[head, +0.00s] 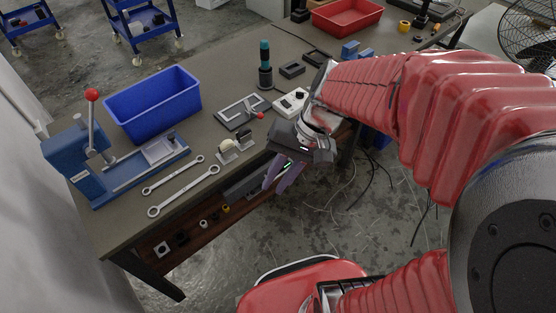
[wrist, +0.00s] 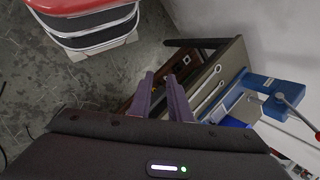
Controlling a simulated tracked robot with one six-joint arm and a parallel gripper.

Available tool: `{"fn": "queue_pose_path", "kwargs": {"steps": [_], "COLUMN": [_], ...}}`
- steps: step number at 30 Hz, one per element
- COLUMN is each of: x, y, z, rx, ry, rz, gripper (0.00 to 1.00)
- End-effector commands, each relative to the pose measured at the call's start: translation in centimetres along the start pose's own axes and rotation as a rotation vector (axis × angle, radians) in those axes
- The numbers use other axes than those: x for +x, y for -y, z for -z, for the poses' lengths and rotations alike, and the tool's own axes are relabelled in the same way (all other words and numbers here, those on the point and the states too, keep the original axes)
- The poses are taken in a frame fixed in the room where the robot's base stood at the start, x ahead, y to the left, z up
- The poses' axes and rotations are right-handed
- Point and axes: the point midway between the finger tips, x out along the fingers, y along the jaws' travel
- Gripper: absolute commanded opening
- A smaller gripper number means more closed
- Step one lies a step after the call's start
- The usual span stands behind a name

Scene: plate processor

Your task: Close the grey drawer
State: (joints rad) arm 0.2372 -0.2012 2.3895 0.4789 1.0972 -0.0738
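The grey drawer (head: 244,187) shows in the head view as a grey strip under the front edge of the workbench, left of my gripper. My gripper partly covers its right end, and I cannot tell how far out it stands. My gripper (head: 279,177) has two purple fingers pointing down at the bench's front edge, beside the drawer. The fingers are apart with nothing between them. They also show apart in the wrist view (wrist: 163,90). I cannot tell whether they touch the drawer. The drawer is not clearly visible in the wrist view.
The workbench (head: 220,133) holds a blue bin (head: 150,105), a blue press (head: 82,168), two wrenches (head: 183,190) and a red tray (head: 346,14). A brown shelf (head: 193,238) with several small parts is under the bench. The floor in front is open, with loose cables at right.

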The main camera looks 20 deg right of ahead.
Motion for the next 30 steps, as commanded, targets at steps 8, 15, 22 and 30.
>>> {"fn": "queue_pose_path", "kwargs": {"steps": [8, 15, 22, 30], "x": [-3.2, -6.4, -9.2, -10.1], "y": [-0.2, -0.2, -0.1, 0.0], "z": [-1.3, -2.0, -2.6, -2.7], "rx": [-0.195, -0.352, -0.474, -0.51], "ry": [-0.185, -0.358, -0.506, -0.555], "rz": [-0.135, -0.232, -0.3, -0.322], "gripper": [0.17, 0.17, 0.17, 0.17]}}
